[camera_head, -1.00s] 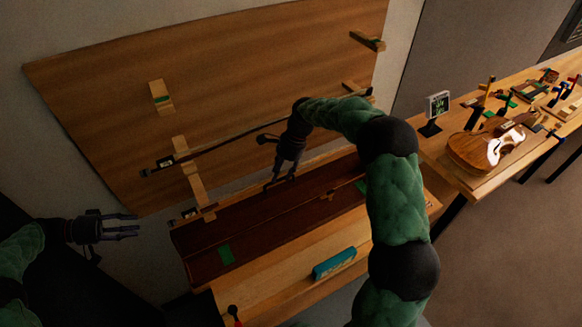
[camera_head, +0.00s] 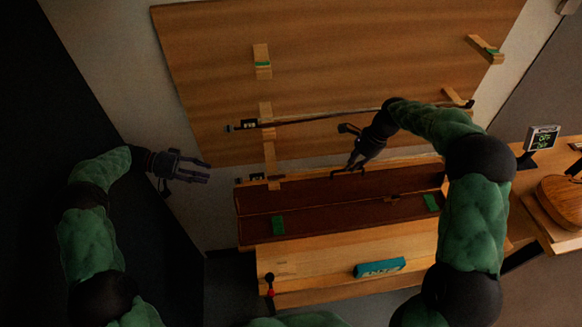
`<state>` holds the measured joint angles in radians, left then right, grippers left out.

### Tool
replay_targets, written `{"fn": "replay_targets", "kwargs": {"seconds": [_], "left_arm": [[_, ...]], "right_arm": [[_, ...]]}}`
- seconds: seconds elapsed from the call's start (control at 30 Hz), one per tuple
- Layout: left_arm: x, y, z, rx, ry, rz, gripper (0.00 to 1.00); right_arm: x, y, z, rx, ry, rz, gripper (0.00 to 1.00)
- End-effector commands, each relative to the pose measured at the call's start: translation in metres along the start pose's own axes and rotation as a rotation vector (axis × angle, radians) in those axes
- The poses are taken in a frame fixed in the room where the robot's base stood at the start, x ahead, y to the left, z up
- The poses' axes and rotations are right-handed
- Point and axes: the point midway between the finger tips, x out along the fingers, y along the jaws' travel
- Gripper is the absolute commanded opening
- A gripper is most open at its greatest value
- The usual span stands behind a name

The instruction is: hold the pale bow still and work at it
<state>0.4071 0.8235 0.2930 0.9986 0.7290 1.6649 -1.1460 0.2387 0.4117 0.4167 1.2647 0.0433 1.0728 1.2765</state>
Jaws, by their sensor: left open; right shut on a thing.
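The pale bow (camera_head: 310,169) appears as a thin light line just above the back edge of the long case, with its dark frog end (camera_head: 256,177) at the left by a low wooden peg. My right gripper (camera_head: 349,169) is at the middle of this line and shut on it, as far as the small, dark view shows. Much of the bow's right part is hard to make out. My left gripper (camera_head: 196,172) is open and empty, fingers pointing right, left of the frog end and apart from it.
A darker bow (camera_head: 310,119) hangs on pegs on the wooden wall panel (camera_head: 370,50). Empty pegs (camera_head: 262,62) sit above it. The open dark-red case (camera_head: 340,202) with green patches lies on the bench, a teal box (camera_head: 380,267) in front. A violin (camera_head: 565,200) lies at the right.

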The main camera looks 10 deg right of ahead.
Motion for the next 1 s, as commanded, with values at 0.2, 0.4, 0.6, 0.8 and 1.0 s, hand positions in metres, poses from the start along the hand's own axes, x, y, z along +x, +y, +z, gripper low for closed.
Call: {"fn": "replay_targets", "kwargs": {"seconds": [0.2,0.4,0.6,0.8,1.0], "left_arm": [[0.001,0.011,-0.011,-0.012,0.035,-0.005,0.42],[0.004,0.051,-0.05,-0.078,0.177,-0.013,0.42],[0.005,0.1,-0.091,-0.188,0.361,0.001,0.42],[0.004,0.142,-0.119,-0.308,0.538,0.032,0.42],[0.004,0.165,-0.127,-0.4,0.697,0.032,0.42]], "right_arm": [[0.0,0.0,0.0,0.0,0.0,0.0,0.0],[0.0,0.0,0.0,0.0,0.0,0.0,0.0],[0.0,0.0,0.0,0.0,0.0,0.0,0.0],[0.0,0.0,0.0,0.0,0.0,0.0,0.0],[0.0,0.0,0.0,0.0,0.0,0.0,0.0]]}}
